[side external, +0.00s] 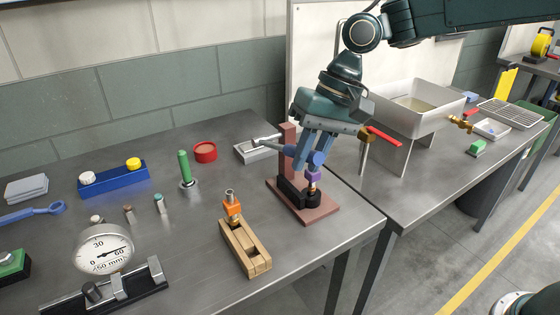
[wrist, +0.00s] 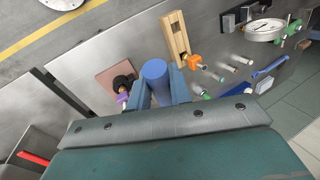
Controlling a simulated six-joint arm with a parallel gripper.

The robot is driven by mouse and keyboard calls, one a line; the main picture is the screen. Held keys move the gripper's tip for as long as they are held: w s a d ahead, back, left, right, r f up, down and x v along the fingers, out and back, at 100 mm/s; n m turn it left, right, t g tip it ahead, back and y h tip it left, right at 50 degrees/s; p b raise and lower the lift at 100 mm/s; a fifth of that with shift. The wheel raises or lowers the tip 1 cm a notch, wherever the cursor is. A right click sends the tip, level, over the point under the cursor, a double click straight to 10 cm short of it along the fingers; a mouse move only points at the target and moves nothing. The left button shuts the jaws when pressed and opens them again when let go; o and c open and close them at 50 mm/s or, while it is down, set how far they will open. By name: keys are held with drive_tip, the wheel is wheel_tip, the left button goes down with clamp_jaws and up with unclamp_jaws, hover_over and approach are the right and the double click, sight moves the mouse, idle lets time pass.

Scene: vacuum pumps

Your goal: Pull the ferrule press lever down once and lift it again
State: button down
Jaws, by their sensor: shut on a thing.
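The ferrule press stands near the right end of the grey bench, with a brown-red base plate (side external: 318,216), an upright column (side external: 289,138) and a black block (side external: 293,192). A purple part (side external: 313,174) sits above the plate's front. The blue press lever (side external: 317,158) shows its rounded end at my gripper (side external: 311,154). My gripper is shut on the lever, its fingers pointing down. In the wrist view the lever (wrist: 156,74) lies between the two fingers, with the press base (wrist: 116,76) behind it. The lever's pivot is partly hidden, so its exact angle is unclear.
A green-handled tool (side external: 185,168) and a red ring (side external: 205,151) are to the left. A white basin (side external: 412,115) stands on the right bench.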

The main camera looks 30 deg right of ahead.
drive_tip(key=c, duration=1.2)
unclamp_jaws()
drive_tip(key=shift+c, duration=0.2)
drive_tip(key=shift+v, duration=1.05)
drive_tip(key=v, duration=0.6)
drive_tip(key=s+d+f+t+h, duration=0.2)
drive_tip(key=s+d, duration=0.6)
drive_tip(key=s, duration=0.3)
drive_tip(key=s+d+f+n+t+h, duration=0.1)
drive_tip(key=s+d+f+t+h, duration=0.1)
drive_tip(key=s+d, duration=0.7)
drive_tip(key=shift+s+d+f+n+t, duration=0.3)
drive_tip(key=shift+s+f+t, duration=0.2)
drive_tip(key=shift+s, duration=0.5)
